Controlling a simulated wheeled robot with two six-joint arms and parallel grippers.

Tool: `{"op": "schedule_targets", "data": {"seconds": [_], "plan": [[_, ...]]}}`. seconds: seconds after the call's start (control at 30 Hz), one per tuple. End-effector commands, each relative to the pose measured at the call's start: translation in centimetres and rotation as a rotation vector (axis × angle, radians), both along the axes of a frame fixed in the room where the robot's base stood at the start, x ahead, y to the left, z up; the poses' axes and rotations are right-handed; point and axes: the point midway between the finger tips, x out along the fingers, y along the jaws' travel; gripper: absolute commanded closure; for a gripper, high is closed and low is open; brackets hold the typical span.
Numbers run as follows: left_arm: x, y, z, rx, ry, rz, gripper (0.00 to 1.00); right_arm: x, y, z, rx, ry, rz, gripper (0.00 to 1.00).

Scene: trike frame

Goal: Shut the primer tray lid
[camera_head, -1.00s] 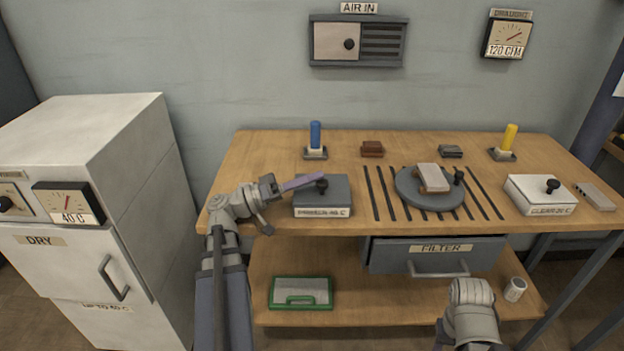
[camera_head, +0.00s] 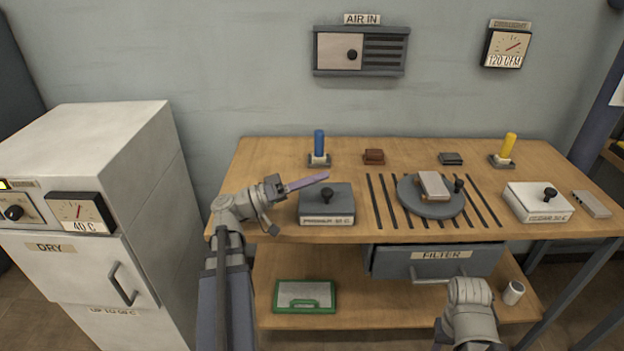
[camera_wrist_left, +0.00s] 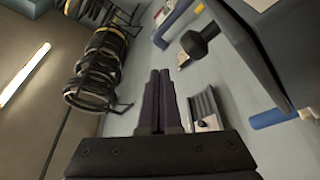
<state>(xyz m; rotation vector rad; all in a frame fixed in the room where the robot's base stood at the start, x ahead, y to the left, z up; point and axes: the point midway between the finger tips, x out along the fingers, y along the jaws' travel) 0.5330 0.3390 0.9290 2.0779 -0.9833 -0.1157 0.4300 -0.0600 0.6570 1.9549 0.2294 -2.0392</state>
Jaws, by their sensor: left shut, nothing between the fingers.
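The primer tray (camera_head: 328,206) is a dark grey box with a white label on its front, on the bench's front left. Its grey lid lies flat on top, with a black knob (camera_head: 327,193); the lid looks closed. My left gripper (camera_head: 327,177) is shut and empty, with its fingers just above and behind the knob in the head view. Its closed fingers also show in the left wrist view (camera_wrist_left: 160,95), with a dark knob and a grey box edge to their right. My right arm (camera_head: 468,300) shows at the lower right; its jaws cannot be made out.
A round turntable (camera_head: 431,205) with a block stands mid-bench beside slots. A white clear-coat tray (camera_head: 538,208) is at right. Blue (camera_head: 319,147) and yellow (camera_head: 508,146) handled tools stand behind. A white oven (camera_head: 95,200) is at left, a filter drawer (camera_head: 437,268) below.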

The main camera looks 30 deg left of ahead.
Motion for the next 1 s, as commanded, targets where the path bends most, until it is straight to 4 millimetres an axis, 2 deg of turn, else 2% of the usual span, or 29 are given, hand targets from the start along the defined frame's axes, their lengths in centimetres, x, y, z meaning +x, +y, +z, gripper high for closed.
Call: {"op": "schedule_targets", "data": {"seconds": [0.03,0.1,0.5,0.7,1.0], "plan": [[0.3,-0.1,1.4,-0.002,-0.002,0.000,1.00,0.0,0.0,1.3,0.000,0.000,0.000,0.50],[-0.3,1.3,-0.2,-0.003,-0.002,0.007,1.00,0.0,0.0,-0.2,0.000,0.000,0.000,0.50],[-3.6,7.0,-2.3,-0.004,-0.003,0.007,1.00,0.0,0.0,-2.4,0.000,0.000,0.000,0.50],[-4.4,8.1,-2.6,-0.004,-0.003,0.005,1.00,0.0,0.0,-2.7,0.000,0.000,0.000,0.50],[-4.5,8.2,-2.6,-0.004,-0.003,0.004,1.00,0.0,0.0,-2.7,0.000,0.000,0.000,0.50]]}}
